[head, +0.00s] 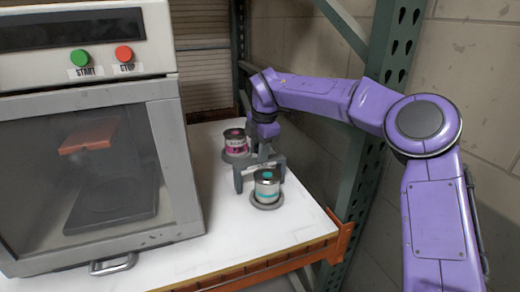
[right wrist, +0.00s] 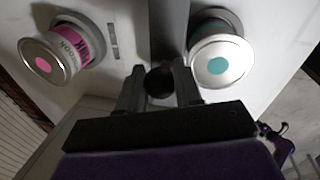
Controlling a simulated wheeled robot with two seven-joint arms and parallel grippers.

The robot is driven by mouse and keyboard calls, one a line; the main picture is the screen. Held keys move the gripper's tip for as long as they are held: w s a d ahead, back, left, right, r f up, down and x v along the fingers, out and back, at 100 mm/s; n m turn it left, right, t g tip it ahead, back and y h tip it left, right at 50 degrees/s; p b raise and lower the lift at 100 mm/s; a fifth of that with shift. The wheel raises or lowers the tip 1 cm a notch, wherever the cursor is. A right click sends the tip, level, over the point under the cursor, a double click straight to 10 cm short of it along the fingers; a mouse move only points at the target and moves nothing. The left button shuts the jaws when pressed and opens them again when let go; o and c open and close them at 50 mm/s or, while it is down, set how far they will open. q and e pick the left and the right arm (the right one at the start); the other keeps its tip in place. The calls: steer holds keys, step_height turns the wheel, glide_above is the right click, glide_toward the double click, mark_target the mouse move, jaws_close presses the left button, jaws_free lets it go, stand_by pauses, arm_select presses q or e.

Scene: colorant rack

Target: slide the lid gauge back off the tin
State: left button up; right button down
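The lid gauge (head: 240,176) looks like a grey bridge-shaped frame standing on the white top between two tins. In the right wrist view its dark bar (right wrist: 169,30) runs upward between them, with a round black knob (right wrist: 160,82) at its near end. The teal-marked tin (head: 267,190) stands upright, right beside the gauge; its lid (right wrist: 220,64) is uncovered. The pink-labelled tin (head: 235,146) stands behind. My right gripper (right wrist: 160,88) has a finger on each side of the knob, seemingly closed on it. My left gripper is out of view.
Both tins stand on round grey pads. A machine with a glass door (head: 95,165) and start and stop buttons fills the left. A green rack post (head: 375,120) rises at right. The white top (head: 215,240) is clear in front.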

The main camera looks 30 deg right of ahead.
steer(key=shift+w+r, duration=0.1)
steer(key=shift+w, duration=0.25)
steer(key=shift+w+d, duration=0.15)
steer(key=shift+w, duration=0.35)
steer(key=shift+d, duration=0.25)
steer(key=shift+w, duration=0.1)
steer(key=c, duration=0.8)
jaws_free()
steer(key=shift+a, duration=0.1)
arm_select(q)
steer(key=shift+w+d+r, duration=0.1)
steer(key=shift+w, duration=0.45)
arm_select(e)
steer(key=shift+w, duration=0.1)
